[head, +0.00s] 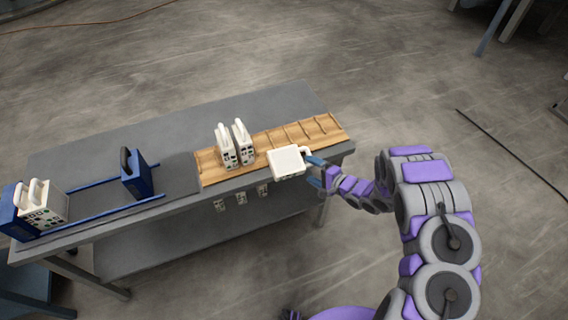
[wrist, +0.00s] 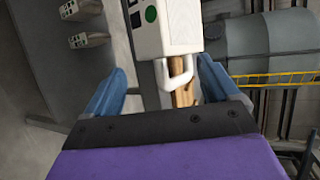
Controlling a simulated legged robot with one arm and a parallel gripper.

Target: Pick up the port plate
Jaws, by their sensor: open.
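A white plate (head: 286,162) with a handle is at the front edge of the wooden rack (head: 327,128), its broad face turned up in the head view. My gripper (head: 315,168) is open just right of it, blue fingers by its handle. In the wrist view the same plate (wrist: 166,27) shows a green dot and dark marks. Its white handle (wrist: 181,80) lies between the spread fingers of my gripper (wrist: 163,82), with gaps on both sides. Two more white plates (head: 227,146) (head: 243,142) stand upright in the rack. I cannot tell which is the port plate.
The rack lies on a grey table (head: 90,150). At left, blue rails (head: 95,188) carry a blue end block (head: 135,174) and white plates (head: 41,204). Small white pieces (head: 241,198) show at the table's front side.

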